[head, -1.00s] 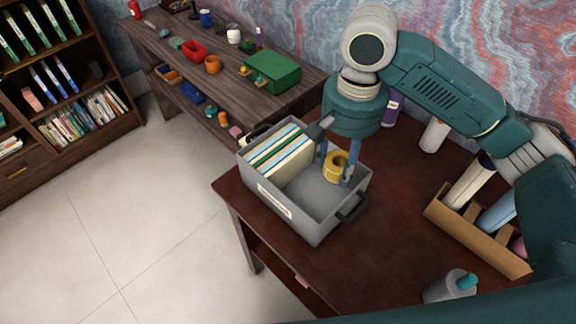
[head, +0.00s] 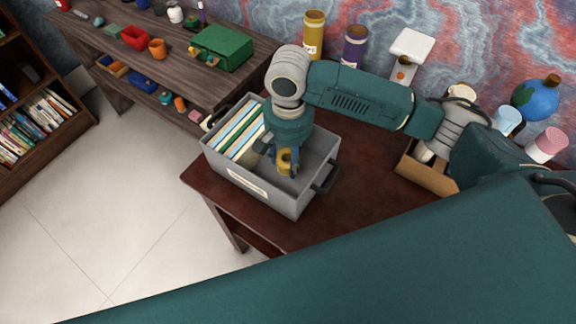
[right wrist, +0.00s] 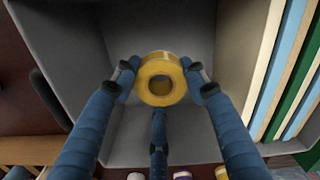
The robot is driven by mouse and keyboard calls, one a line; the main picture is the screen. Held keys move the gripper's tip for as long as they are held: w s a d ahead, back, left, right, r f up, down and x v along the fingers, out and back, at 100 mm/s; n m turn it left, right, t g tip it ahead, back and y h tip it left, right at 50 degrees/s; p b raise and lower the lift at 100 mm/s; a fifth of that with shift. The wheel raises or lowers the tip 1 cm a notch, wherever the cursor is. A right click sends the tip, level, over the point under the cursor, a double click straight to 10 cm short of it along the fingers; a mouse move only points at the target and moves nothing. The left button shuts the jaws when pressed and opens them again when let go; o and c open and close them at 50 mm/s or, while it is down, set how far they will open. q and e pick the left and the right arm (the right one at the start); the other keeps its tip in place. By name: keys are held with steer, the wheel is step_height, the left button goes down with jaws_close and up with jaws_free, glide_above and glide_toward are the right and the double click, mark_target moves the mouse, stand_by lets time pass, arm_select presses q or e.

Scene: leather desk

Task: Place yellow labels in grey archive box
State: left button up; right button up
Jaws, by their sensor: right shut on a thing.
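The yellow labels (head: 284,160) are a small yellow roll with a hole through it. My right gripper (head: 285,163) is shut on the roll and holds it inside the open grey archive box (head: 253,190). In the right wrist view the roll (right wrist: 161,78) sits between the blue fingers, with the grey box floor (right wrist: 172,50) beyond it. I cannot tell whether the roll touches the floor. Folders (head: 239,130) stand upright in the left part of the box. My left gripper is not in view.
A wooden organizer (head: 428,176) stands on the desk right of the box. Cylinders (head: 353,46) and a white device (head: 411,48) stand along the wall. A side table (head: 177,75) holds a green box (head: 223,48). A large teal part of mine covers the lower right.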

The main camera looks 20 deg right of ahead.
mark_target(288, 168)
steer(key=shift+f, duration=2.3)
steer(key=shift+f, duration=0.1)
steer(key=o, duration=1.1)
steer(key=shift+o, duration=0.2)
step_height(288, 168, up, 12)
steer(key=shift+b, duration=0.4)
